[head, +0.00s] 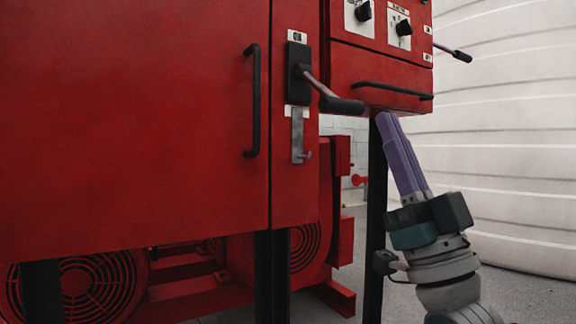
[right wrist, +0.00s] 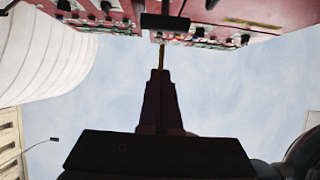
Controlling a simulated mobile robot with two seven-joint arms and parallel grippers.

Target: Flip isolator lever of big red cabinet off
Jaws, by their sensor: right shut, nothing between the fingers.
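The big red cabinet (head: 130,110) fills the left of the head view. Its isolator lever (head: 342,104) has a black grip and a metal shaft that comes out of a black housing (head: 297,75) on the cabinet's right strip. The lever points right and slightly down. My right gripper (head: 383,118) is shut and empty, pointing up, just right of and below the lever's grip end. I cannot tell whether they touch. In the right wrist view the shut fingers (right wrist: 159,85) point up toward a dark bar under the red cabinets. My left gripper is not in view.
A black door handle (head: 252,100) is left of the housing, and a metal latch (head: 298,135) hangs below it. A smaller red panel (head: 380,60) with knobs and a black handle stands to the right. Red pump machinery (head: 90,285) sits below. A white tank (head: 510,130) is behind.

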